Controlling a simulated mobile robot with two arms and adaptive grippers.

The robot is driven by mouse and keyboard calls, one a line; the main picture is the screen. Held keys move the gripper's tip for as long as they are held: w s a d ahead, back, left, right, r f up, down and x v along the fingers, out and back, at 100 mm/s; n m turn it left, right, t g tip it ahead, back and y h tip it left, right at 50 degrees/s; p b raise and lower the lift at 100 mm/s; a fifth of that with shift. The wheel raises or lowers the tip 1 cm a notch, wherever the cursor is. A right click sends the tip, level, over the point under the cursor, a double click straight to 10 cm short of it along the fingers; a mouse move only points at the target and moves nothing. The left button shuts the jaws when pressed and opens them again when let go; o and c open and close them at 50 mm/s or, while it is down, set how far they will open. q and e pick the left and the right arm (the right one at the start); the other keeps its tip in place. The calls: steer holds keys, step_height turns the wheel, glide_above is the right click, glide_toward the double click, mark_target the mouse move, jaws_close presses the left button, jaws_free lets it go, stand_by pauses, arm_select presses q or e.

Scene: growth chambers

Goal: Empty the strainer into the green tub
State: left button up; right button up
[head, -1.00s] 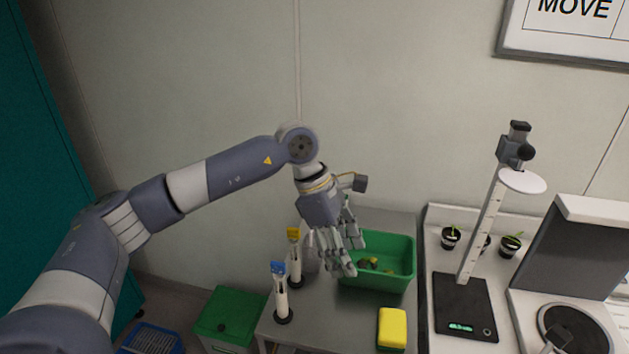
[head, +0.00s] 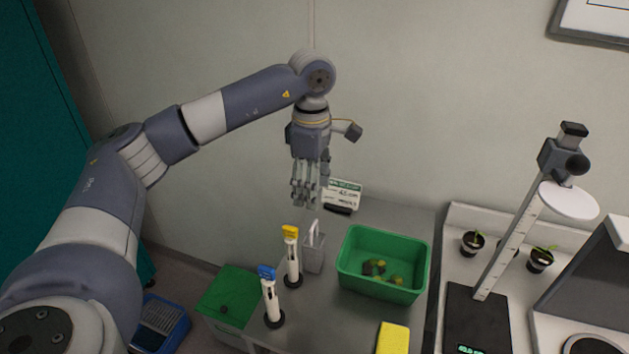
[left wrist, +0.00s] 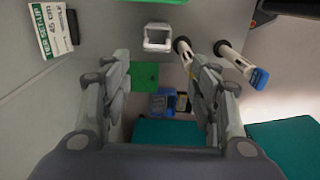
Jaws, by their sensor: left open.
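The green tub (head: 345,262) stands on the grey table in the head view, with several small green, yellow and brown pieces lying in it. A small grey box with an upright handle (head: 314,255), seemingly the strainer, stands left of the tub. In the left wrist view its pale rim (left wrist: 158,47) shows, and I see no pieces in it. My left gripper (head: 305,203) is open and empty, fingers pointing down, above and behind the grey box and apart from it. Its fingers (left wrist: 160,85) are spread in the left wrist view. My right gripper is not in view.
Two white upright tools, yellow-topped (head: 292,262) and blue-topped (head: 270,300), stand left of the box. A sign card (head: 343,193) stands behind; a yellow sponge (head: 394,338) lies in front of the tub. A scale with a tall post (head: 510,240) and potted seedlings stand right.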

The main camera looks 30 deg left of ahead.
mark_target(314, 223)
arm_select(q)
steer(key=shift+w+f+b, duration=0.15)
steer(key=shift+f+b, duration=0.15)
steer(key=shift+f, duration=0.35)
steer(key=shift+w+f+b, duration=0.15)
steer(key=shift+f+b, duration=0.1)
steer(key=shift+f, duration=0.35)
step_height(314, 223, down, 3)
steer(key=shift+f+b, duration=0.2)
steer(key=shift+b, duration=0.9)
step_height(314, 223, down, 4)
steer(key=b, duration=0.3)
steer(key=shift+f, duration=0.45)
steer(key=shift+c, duration=0.6)
jaws_close()
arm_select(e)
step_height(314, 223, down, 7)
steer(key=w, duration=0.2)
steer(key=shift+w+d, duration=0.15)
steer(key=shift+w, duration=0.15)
arm_select(q)
steer(key=shift+r, duration=0.15)
